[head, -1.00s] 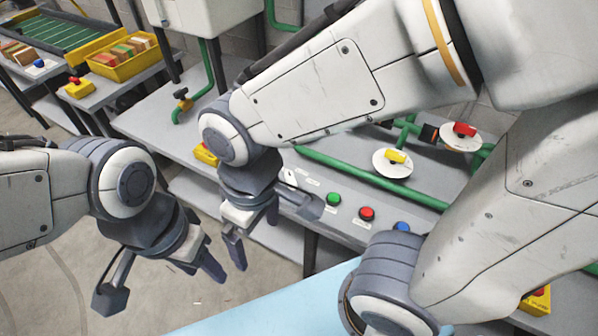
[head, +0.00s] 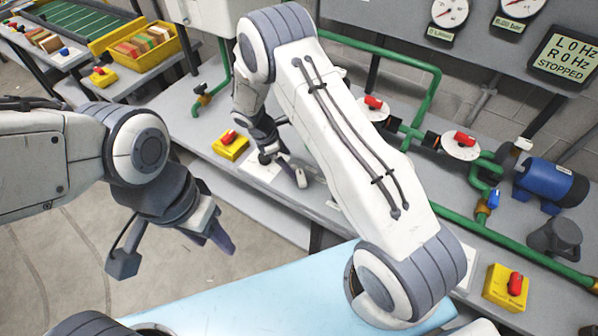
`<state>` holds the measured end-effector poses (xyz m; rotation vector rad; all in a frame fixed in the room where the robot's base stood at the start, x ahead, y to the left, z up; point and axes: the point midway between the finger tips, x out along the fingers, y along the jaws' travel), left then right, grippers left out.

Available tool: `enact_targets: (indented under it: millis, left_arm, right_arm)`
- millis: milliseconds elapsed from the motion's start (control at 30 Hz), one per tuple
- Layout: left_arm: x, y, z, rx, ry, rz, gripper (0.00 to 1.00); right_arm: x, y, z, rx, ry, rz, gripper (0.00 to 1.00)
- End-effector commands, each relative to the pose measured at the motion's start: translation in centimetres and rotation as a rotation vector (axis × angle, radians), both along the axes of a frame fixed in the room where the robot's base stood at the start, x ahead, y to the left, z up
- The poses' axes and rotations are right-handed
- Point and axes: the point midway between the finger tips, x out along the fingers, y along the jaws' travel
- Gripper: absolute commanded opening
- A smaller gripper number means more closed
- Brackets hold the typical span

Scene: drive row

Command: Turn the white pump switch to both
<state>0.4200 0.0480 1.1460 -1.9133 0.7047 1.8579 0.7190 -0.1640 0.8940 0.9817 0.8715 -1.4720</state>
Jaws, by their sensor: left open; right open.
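My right gripper (head: 283,168) is open, reaching down at a pale label plate (head: 254,168) on the grey bench top. The white pump switch cannot be made out; the gripper and wrist cover that spot, so I cannot tell its position or whether a finger touches it. My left gripper (head: 171,252) is open and empty, held over the floor in front of the bench.
A yellow box with a red knob (head: 231,145) sits just left of the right gripper. Green pipes with red-handled valves (head: 465,138), a blue motor (head: 552,182) and a display (head: 563,58) reading STOPPED are right. My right arm hides the middle bench.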

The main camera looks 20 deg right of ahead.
Motion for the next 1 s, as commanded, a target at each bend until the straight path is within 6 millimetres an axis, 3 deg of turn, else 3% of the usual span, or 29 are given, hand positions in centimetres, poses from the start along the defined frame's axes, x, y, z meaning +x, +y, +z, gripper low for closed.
enact_targets:
  millis: [500, 933, 967, 1000]
  left_arm:
    - [0.0, 0.0, 2.3, 0.0, 0.0, 0.001, 0.5]
    - [0.0, 0.0, 2.4, 0.0, 0.0, 0.001, 0.5]
    - [0.0, 0.0, 2.4, 0.0, 0.0, 0.001, 0.5]
    - [0.0, 0.0, 2.4, 0.0, 0.0, 0.001, 0.5]
  right_arm:
    - [-0.5, -3.2, -7.8, 0.0, 0.002, -0.004, 1.0]
    - [-0.5, -3.7, -9.0, 0.001, -0.002, -0.004, 1.0]
    - [-0.5, -3.7, -9.0, 0.001, -0.002, -0.004, 0.96]
    - [-0.5, -3.7, -9.0, 0.001, -0.002, -0.004, 0.81]
